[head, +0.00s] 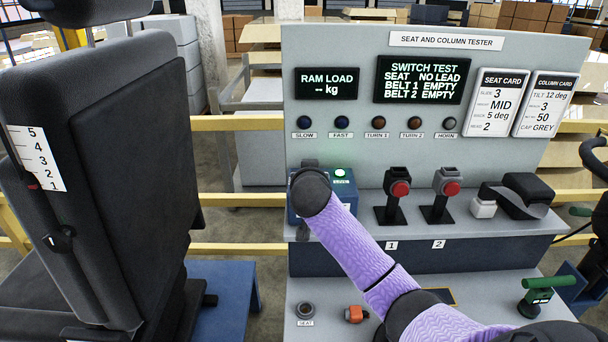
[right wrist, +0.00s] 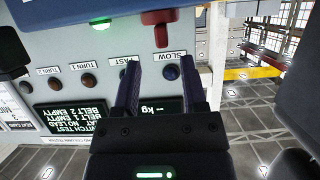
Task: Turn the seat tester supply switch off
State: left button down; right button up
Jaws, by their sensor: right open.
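The blue supply box (head: 348,197) stands on the tester's shelf at the left in the head view, with a lit green lamp (head: 340,173) on top. My right arm covers its left part, so the switch is hidden there. In the right wrist view, which is upside down, the red switch lever (right wrist: 160,30) sticks out from the blue box (right wrist: 60,8), beside the lit green lamp (right wrist: 100,23). My right gripper (right wrist: 157,68) is open and empty. The lever appears just beyond its fingertips, between them in the picture; I cannot tell whether they touch. My left gripper is not in view.
The tester panel (head: 340,150) rises behind the box, with displays and several buttons. Two buckle stands with red buttons (head: 400,189) (head: 451,188) stand to the right. A black seat (head: 120,150) is at the left. A green handle (head: 537,283) is at the lower right.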

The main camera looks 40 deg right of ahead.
jog(key=b+x, duration=0.1)
jog(key=x, duration=0.4)
jog(key=shift+w+a+f, duration=0.1)
grip_shut()
